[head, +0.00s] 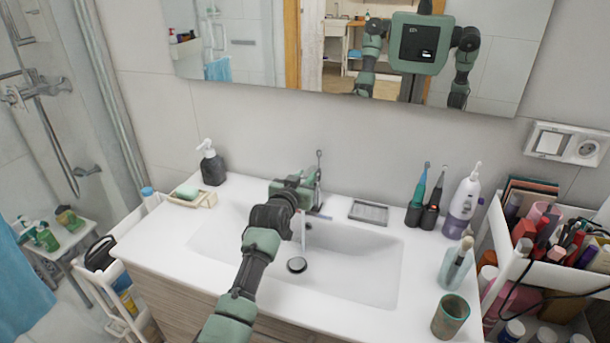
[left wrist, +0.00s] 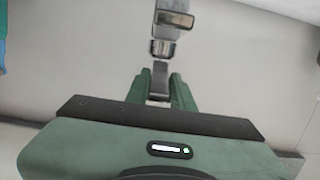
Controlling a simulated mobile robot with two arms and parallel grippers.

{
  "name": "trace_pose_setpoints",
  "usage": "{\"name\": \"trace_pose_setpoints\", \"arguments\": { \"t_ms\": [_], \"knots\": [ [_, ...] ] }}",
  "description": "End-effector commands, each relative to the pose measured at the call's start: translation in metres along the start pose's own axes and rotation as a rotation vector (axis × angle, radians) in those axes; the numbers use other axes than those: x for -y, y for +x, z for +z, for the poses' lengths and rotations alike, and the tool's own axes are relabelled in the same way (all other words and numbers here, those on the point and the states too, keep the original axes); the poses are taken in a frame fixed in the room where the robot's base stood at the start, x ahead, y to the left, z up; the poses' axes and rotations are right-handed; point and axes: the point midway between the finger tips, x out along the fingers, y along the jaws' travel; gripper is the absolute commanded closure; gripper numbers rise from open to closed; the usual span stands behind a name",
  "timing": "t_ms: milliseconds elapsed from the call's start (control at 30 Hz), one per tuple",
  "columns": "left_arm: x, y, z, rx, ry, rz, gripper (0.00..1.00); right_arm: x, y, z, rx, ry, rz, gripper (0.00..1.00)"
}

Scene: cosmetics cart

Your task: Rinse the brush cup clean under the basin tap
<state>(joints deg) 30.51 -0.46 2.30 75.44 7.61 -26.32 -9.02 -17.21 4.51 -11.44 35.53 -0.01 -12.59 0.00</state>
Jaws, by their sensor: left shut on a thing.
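The basin tap (head: 319,162) stands at the back of the white basin (head: 355,265). My left gripper (head: 303,182) is at the tap, and its forearm reaches across the basin. In the left wrist view its green fingers (left wrist: 160,88) are shut on the grey tap lever (left wrist: 160,72), with the tap body above. A thin pale stream of water (head: 303,232) seems to fall toward the drain (head: 297,265). A greenish-brown cup (head: 450,317), likely the brush cup, stands upright on the front right counter, apart from the gripper. My right gripper is not in view.
A soap dispenser (head: 211,163) and soap dish (head: 195,198) stand left of the basin. Electric toothbrushes (head: 426,205), a white-purple bottle (head: 463,205) and a clear bottle (head: 456,265) stand on the right. A crowded cosmetics cart (head: 510,262) borders the counter's right edge.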

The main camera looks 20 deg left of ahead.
Motion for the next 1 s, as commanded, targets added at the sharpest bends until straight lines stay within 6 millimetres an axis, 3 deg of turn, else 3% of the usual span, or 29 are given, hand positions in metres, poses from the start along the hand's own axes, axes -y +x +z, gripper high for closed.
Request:
{"name": "trace_pose_setpoints", "arguments": {
  "t_ms": [133, 167, 200, 233, 633, 1000],
  "knots": [
    [0.0, 0.0, 0.0, -0.001, 0.001, 0.0, 1.0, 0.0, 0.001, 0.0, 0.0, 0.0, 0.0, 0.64],
    [0.0, 0.0, 0.0, -0.001, 0.001, 0.0, 0.68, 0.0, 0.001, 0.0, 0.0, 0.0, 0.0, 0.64],
    [0.0, 0.0, 0.0, -0.001, 0.001, 0.0, 0.57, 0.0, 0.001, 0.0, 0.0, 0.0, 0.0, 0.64],
    [0.0, 0.0, 0.0, -0.001, 0.001, 0.0, 0.55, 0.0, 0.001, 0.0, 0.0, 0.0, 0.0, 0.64],
    [0.0, -0.005, 0.001, -0.001, 0.0, 0.0, 0.55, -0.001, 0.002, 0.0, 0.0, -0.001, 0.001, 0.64],
    [0.0, -0.058, 0.002, -0.002, 0.001, 0.0, 0.55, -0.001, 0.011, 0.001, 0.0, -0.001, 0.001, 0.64]
  ]
}}
